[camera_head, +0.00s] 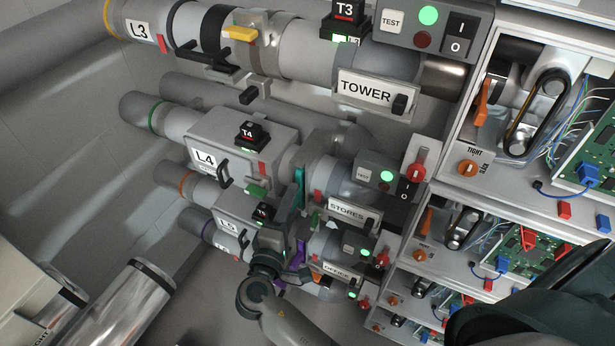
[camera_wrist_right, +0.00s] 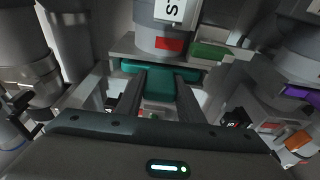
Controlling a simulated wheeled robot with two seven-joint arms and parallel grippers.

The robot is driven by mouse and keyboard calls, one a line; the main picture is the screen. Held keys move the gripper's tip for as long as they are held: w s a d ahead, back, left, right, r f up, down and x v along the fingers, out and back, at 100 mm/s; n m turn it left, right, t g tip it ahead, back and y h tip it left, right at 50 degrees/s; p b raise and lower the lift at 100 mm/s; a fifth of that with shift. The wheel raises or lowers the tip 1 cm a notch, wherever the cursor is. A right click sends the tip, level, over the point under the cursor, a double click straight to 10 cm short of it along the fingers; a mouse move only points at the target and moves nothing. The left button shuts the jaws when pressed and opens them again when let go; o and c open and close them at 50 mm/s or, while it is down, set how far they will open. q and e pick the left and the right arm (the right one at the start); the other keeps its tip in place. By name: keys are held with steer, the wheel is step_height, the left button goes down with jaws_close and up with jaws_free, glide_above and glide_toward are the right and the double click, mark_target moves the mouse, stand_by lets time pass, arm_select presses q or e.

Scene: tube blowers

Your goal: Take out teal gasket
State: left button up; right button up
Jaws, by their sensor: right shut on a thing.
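The teal gasket (camera_head: 299,187) is a thin upright plate at the pipe joint right of the L4 box, above the STORES label. In the right wrist view the teal gasket (camera_wrist_right: 160,68) shows as a wide bar with a tab coming down between my fingers. My right gripper (camera_wrist_right: 160,95) is shut on that tab. The bar still lies along the flange edge, and I cannot tell whether it is clear of the slot. In the head view my right gripper (camera_head: 291,240) is below the gasket, partly hidden among pipe parts. My left gripper is not in view.
The L4 box (camera_head: 250,140) stands left of the joint and the STORES control box (camera_head: 372,180) right of it. A purple gasket (camera_head: 300,252) sits lower down. Open cabinets with belts and circuit boards (camera_head: 590,155) line the right. Pipes crowd the gripper closely.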

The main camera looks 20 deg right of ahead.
stand_by(0.5)
steer(key=shift+w+a+b+v, duration=0.1)
steer(key=shift+b+v, duration=0.05)
steer(key=shift+v, duration=0.65)
steer(key=shift+w+a+b+v, duration=0.1)
steer(key=shift+a+b+v, duration=0.05)
steer(key=shift+v, duration=0.6)
stand_by(0.4)
